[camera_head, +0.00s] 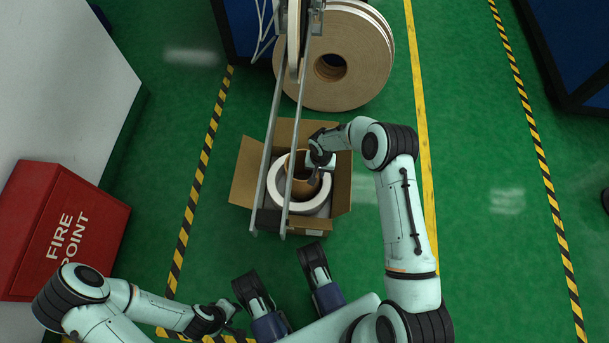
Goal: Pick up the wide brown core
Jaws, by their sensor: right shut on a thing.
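The wide brown core (296,187) stands in an open cardboard box, inside the ring of a white roll (316,205). My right gripper (313,181) reaches down into the box from the right and is shut on the core's right wall. The gripper's own wrist hides part of the core's top rim. I cannot tell whether the core is lifted clear of the box floor. My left gripper (232,318) is low at the bottom left, far from the box; its jaws are too small and dark to read.
The cardboard box (248,172) has its flaps folded out. Two metal rails (272,140) of a frame pass above it. Large brown rolls (367,62) stand behind. A red fire point box (60,230) is at the left. Green floor is clear to the right.

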